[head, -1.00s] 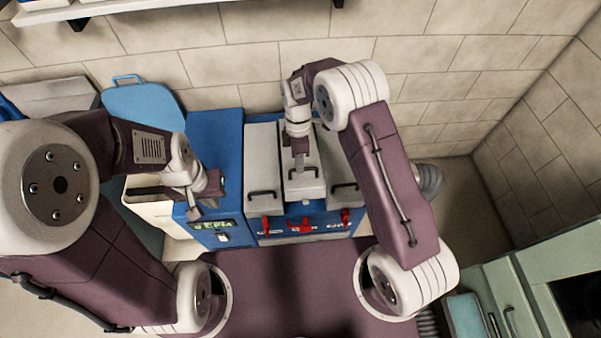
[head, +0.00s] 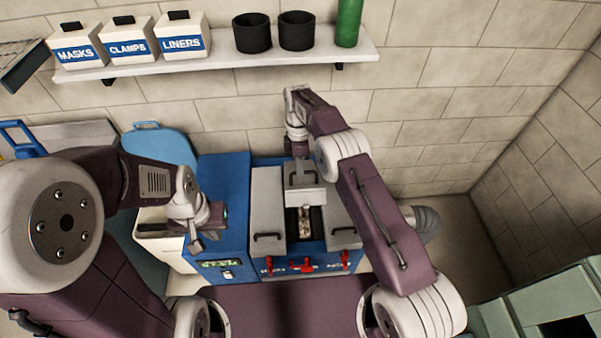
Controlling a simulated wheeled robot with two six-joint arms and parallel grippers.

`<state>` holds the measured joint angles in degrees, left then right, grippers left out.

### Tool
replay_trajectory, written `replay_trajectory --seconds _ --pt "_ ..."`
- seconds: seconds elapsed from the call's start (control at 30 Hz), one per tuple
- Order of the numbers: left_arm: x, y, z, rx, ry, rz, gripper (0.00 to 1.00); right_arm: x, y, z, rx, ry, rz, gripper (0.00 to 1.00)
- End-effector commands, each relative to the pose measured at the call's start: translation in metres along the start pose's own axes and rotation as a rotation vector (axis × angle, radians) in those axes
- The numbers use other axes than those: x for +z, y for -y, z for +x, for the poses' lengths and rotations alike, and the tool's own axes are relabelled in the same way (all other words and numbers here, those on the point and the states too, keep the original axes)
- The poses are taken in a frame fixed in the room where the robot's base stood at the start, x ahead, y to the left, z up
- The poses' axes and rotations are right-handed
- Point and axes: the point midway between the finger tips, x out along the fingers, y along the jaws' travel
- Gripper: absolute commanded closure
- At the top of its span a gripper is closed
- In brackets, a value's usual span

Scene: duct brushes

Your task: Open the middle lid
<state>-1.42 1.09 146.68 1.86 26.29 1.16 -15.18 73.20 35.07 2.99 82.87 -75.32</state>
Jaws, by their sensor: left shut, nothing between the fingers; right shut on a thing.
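The middle lid (head: 308,198) of the blue machine (head: 222,190) is tilted up, and the dark compartment (head: 305,224) under its front shows with something pale inside. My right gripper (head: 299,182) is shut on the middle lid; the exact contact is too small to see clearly. The left lid (head: 267,205) and right lid (head: 335,212) are grey with dark handles and lie closed on either side. My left gripper (head: 197,240) is shut and empty, in front of the machine's left part.
Red latches (head: 303,265) line the machine's front. A wall shelf (head: 225,62) above holds labelled boxes (head: 183,37), two black cups (head: 296,31) and a green cylinder (head: 348,22). A white bin (head: 152,222) stands left of the machine. Green cabinets (head: 545,300) are at the lower right.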

Motion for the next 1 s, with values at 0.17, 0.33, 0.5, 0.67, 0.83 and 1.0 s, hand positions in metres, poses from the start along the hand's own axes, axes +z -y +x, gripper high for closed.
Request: replay_trajectory --seconds 0.17,0.33,0.5,0.67,0.83,1.0 --pt "-0.0001 0.0 -0.0011 0.0 0.0 0.0 1.0 0.0011 -0.0058 0.0011 0.012 0.0 0.004 1.0" --pt "-0.0001 0.0 -0.001 0.0 0.0 0.0 1.0 0.0012 -0.0057 0.0013 0.01 0.001 0.003 1.0" --pt "-0.0001 0.0 -0.001 0.0 0.0 0.0 1.0 0.0012 -0.0055 0.0015 0.009 0.001 0.003 1.0" --pt "-0.0001 0.0 -0.0011 0.0 0.0 0.0 1.0 0.0009 -0.0049 0.0011 0.008 0.0 0.003 0.67" --pt "-0.0002 0.0 -0.0015 0.0 0.0 0.0 1.0 0.0004 -0.0046 -0.0001 0.008 0.0 0.002 0.67" --pt "-0.0002 0.0 -0.0018 0.0 0.0 0.0 1.0 0.0 -0.0042 -0.0007 0.007 -0.001 0.001 0.67"
